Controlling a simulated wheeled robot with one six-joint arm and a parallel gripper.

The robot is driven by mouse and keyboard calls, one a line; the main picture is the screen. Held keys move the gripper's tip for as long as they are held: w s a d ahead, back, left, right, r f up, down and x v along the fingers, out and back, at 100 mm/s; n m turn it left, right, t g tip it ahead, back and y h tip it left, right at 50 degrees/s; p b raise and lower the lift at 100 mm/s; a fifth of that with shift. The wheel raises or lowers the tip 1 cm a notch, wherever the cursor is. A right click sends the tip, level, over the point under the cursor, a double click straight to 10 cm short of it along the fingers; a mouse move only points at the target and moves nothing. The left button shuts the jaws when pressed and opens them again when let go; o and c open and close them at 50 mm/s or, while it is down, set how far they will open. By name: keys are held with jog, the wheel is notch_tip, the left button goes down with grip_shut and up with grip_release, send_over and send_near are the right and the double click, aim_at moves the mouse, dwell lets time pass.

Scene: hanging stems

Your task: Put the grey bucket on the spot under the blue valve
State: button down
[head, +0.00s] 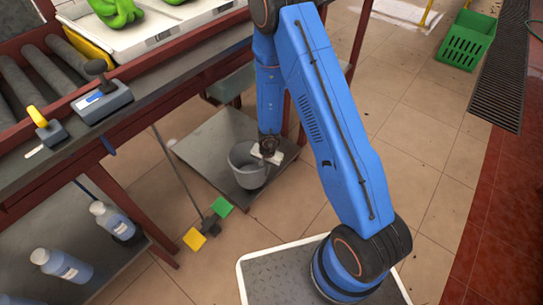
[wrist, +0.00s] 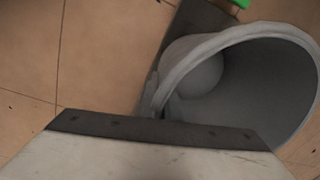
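The grey bucket (head: 243,168) is upright at the low grey platform under the workbench; I cannot tell whether it rests there or hangs just above. In the wrist view the bucket (wrist: 270,85) shows its open mouth at the right, with a rounded grey shape beside its rim. My gripper (head: 266,153) is at the bucket's rim in the head view; its finger opening is hidden, so I cannot tell whether it grips. A small blue piece (head: 108,145) shows under the bench edge; I cannot tell whether it is the blue valve. No spot under it is clear.
The low platform (head: 205,140) lies under the bench (head: 150,95). A green square (head: 222,206) and a yellow square (head: 195,239) lie beside a dark-headed, long-handled tool (head: 209,226). A green crate (head: 466,40) stands far right; floor between is open.

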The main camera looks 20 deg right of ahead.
jog(key=shift+w+d, duration=0.1)
jog(key=shift+w+d+f, duration=0.6)
jog(key=shift+w+d, duration=1.15)
jog(key=shift+d, duration=0.65)
jog(key=shift+w+d+f, duration=0.6)
jog(key=shift+w+d, duration=1.15)
jog(key=shift+d, duration=0.7)
jog(key=shift+w+d+f, duration=0.6)
jog(key=shift+w+d, duration=1.15)
jog(key=shift+d, duration=0.65)
jog(key=c, duration=2.3)
grip_release()
jog(key=shift+f, duration=0.1)
jog(key=o, duration=0.3)
